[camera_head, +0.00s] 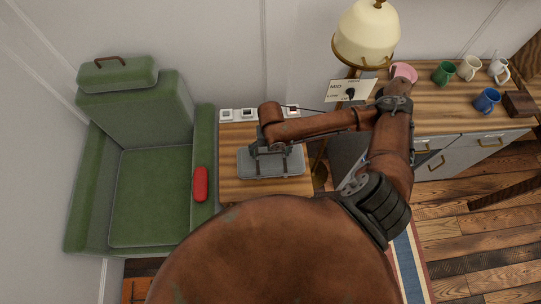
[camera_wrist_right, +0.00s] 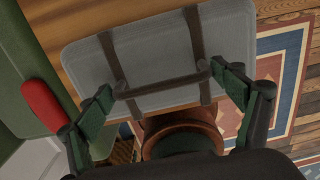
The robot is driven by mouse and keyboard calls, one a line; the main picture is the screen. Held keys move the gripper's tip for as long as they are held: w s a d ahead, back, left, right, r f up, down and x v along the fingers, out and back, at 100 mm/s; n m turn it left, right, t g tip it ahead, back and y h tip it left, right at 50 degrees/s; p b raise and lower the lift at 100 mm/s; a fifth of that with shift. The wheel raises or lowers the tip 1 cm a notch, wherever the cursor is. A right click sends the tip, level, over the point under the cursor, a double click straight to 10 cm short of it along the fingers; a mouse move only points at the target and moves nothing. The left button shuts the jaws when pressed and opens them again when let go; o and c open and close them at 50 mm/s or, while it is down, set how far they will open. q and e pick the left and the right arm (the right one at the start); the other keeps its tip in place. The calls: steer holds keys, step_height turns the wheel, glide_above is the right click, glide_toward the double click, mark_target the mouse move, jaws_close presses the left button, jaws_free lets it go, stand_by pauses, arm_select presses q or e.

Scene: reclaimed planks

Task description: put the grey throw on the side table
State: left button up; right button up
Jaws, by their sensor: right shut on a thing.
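The grey throw (camera_head: 296,162) is a flat folded bundle with dark straps and a carrying handle. In the head view it is over the wooden side table (camera_head: 232,190), within its outline; I cannot tell whether it touches the top. My right gripper (camera_head: 271,150) is above the throw and shut on its handle. In the right wrist view the green-padded fingers (camera_wrist_right: 168,100) are at the two ends of the handle bar, and the throw (camera_wrist_right: 155,60) fills the upper middle. My left gripper is not in view.
A green armchair (camera_head: 150,190) with a red object (camera_head: 200,184) on its armrest stands left of the table. Small white-framed sockets (camera_head: 249,113) line the table's back edge. A lamp (camera_head: 367,35) and a counter (camera_head: 430,120) with several mugs are at the right.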

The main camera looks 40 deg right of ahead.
steer(key=shift+w+d+f+b, duration=0.15)
steer(key=shift+f+b, duration=0.1)
steer(key=shift+f, duration=0.7)
steer(key=shift+w+d+f+b, duration=0.1)
steer(key=shift+f+b, duration=0.15)
steer(key=shift+f, duration=0.7)
steer(key=shift+f, duration=0.15)
steer(key=o, duration=1.9)
steer(key=shift+o, duration=0.2)
step_height(320, 180, up, 12)
steer(key=p, duration=0.3)
